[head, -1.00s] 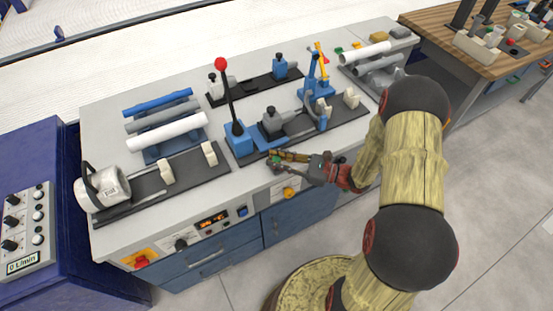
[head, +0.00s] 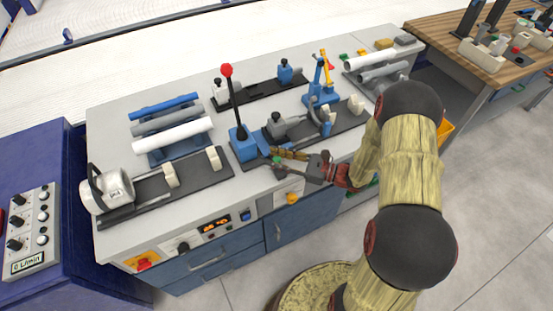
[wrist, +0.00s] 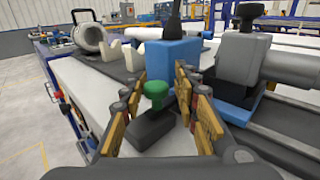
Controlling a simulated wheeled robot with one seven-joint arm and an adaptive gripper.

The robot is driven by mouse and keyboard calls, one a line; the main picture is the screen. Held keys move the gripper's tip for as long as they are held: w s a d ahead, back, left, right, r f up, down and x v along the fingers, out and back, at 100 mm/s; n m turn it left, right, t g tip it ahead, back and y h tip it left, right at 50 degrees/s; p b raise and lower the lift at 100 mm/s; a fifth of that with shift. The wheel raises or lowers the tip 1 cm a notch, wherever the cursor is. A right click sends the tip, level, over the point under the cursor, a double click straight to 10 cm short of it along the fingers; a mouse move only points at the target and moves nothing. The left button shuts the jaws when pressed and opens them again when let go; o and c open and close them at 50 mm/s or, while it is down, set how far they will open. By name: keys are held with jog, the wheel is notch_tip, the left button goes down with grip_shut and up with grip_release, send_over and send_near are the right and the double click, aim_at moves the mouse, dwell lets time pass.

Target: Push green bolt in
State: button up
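The fingers have yellow-brown pads and are spread apart. In the head view my gripper (head: 284,160) is at the bench's front edge, just in front of the blue lever base (head: 243,143). The bolt is small and partly hidden there by the fingers.
The blue lever base, with a red-knobbed lever (head: 232,100), stands close behind the gripper. A grey clamp (head: 278,125) is on the dark rail to the right. A pipe rack (head: 150,160) and a round white fixture (head: 105,190) are on the left.

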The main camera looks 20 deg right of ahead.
jog(key=shift+o, duration=0.6)
jog(key=shift+s, duration=0.1)
jog(key=v, duration=1.2)
jog(key=s+a+r+n+g+h, duration=0.6)
jog(key=s+a+r+n+g, duration=0.5)
jog(key=n, duration=0.4)
jog(key=s+r+n+t+h, duration=0.2)
jog(key=r+n+t+h, duration=0.1)
jog(key=r+n+h, duration=0.1)
jog(key=s+d+r+n+t+h, duration=0.1)
jog(key=s+r+n+t+h, duration=0.1)
jog(key=r+n, duration=0.4)
notch_tip(320, 180, up, 3)
jog(key=shift+s+d+t+h, duration=0.25)
jog(key=shift+s+t+h, duration=0.15)
jog(key=shift+s+h, duration=0.6)
jog(key=shift+w, duration=0.15)
